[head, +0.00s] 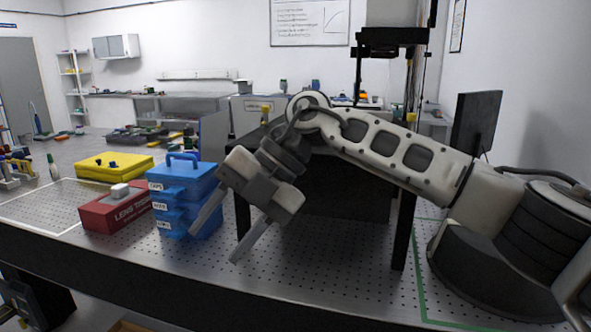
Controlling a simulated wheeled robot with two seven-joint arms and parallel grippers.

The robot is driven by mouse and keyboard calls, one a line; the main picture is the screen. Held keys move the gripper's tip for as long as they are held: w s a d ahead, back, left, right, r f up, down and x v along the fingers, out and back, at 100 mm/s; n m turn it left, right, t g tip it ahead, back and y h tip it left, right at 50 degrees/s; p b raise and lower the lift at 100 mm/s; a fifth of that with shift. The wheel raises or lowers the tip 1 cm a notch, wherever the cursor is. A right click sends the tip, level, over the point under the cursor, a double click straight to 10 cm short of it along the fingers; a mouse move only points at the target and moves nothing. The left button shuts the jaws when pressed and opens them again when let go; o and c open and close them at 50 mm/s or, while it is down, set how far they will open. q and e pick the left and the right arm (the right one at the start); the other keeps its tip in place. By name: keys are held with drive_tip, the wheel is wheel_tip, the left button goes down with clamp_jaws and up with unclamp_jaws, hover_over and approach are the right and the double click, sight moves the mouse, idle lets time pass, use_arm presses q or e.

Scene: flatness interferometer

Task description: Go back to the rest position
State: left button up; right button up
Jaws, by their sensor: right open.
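My right arm reaches in from the right edge and bends down over the middle of the perforated table. My right gripper (222,238) is open and empty, with its two fingers apart and pointing down to the left. One finger overlaps the front of the blue drawer stack (170,215) in the picture; I cannot tell whether they touch. My left gripper is not in view.
The perforated table (330,280) holds a red lens tissue box (115,210) and a yellow case (115,168) at left. A black framed instrument (345,190) stands behind my arm. A dark monitor (475,122) is at right. The table front is clear.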

drive_tip(key=s+a+f+m+g+y, duration=0.2)
drive_tip(key=s+a+m+y, duration=0.3)
drive_tip(key=y, duration=0.7)
drive_tip(key=w+d+f+m+t+h, duration=0.3)
drive_tip(key=d+f+m+t, duration=0.45)
drive_tip(key=m+t, duration=0.35)
drive_tip(key=w+d+f+m+t+h, duration=0.35)
drive_tip(key=d+f+m+t, duration=0.35)
drive_tip(key=m+t, duration=0.4)
drive_tip(key=s+d+f+m+g+h, duration=0.2)
drive_tip(key=s+d+f, duration=0.3)
drive_tip(key=f, duration=0.3)
drive_tip(key=s+d+f+m+g+h, duration=0.2)
drive_tip(key=s+d+f+h, duration=0.3)
drive_tip(key=s+f, duration=0.2)
drive_tip(key=s+d+f+m+g+h, duration=0.2)
drive_tip(key=s+d+f, duration=0.3)
drive_tip(key=f, duration=0.4)
drive_tip(key=shift+s+d+m+g+h, duration=0.3)
drive_tip(key=shift+s+m+h, duration=0.1)
drive_tip(key=shift+s+h, duration=0.45)
drive_tip(key=shift+w+a+f, duration=0.1)
